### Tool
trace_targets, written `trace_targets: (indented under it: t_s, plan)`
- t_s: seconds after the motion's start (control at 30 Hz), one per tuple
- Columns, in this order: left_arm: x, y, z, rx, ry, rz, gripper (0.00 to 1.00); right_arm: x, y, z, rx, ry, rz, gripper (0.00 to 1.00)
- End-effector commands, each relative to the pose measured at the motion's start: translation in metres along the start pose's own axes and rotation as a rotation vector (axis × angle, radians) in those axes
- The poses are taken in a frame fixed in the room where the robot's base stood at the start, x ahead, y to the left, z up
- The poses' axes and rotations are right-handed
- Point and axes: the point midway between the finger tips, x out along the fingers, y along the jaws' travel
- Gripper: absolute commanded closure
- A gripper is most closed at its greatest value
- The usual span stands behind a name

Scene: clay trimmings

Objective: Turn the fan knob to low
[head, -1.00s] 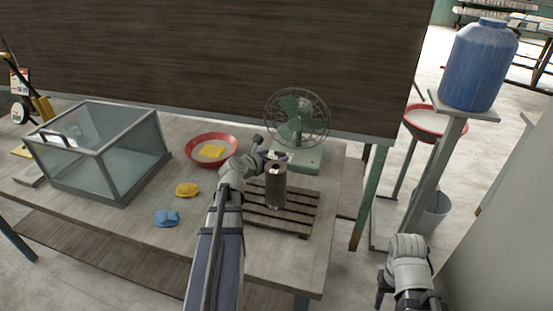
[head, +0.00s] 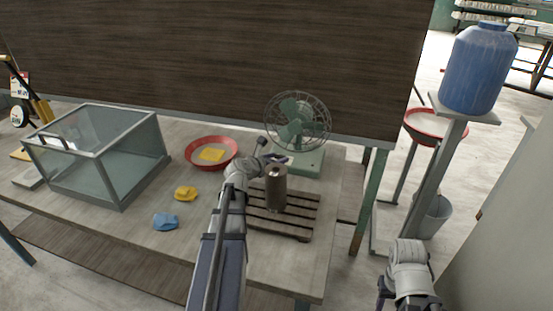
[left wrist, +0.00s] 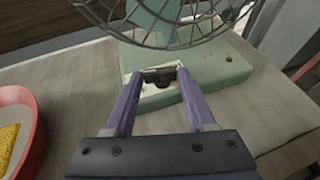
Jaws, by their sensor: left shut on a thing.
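The green desk fan (head: 299,130) stands at the back of the table with its wire cage facing forward. Its pale green base also shows in the left wrist view (left wrist: 205,70). The dark fan knob (left wrist: 158,77) sits on a light plate at the front of the base, between my left fingertips. My left gripper (left wrist: 156,76) is shut on the knob; in the head view the gripper (head: 278,159) is at the base front, partly hidden by my wrist. The knob's setting cannot be read. My right gripper (head: 383,290) hangs low at the right, its fingers mostly hidden.
A metal cylinder (head: 276,190) stands on a wooden slatted rack (head: 301,215) close to my left arm. A glass case (head: 97,160) and yellow and blue cloths lie farther left.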

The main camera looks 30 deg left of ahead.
Motion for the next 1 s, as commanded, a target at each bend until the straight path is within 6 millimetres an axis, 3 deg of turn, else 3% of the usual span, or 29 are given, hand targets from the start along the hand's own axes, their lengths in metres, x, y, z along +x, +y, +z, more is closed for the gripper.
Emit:
trace_targets:
  t_s: [0.2,1.0]
  plan:
    - [-0.0001,-0.0001,-0.0001,0.000,0.000,0.000,1.00,0.0000,0.0000,0.0000,0.000,0.000,0.000,0.50]
    - [0.0012,0.0045,0.0003,0.031,0.000,-0.075,1.00,0.0001,0.0000,0.0000,0.000,0.000,0.000,0.50]
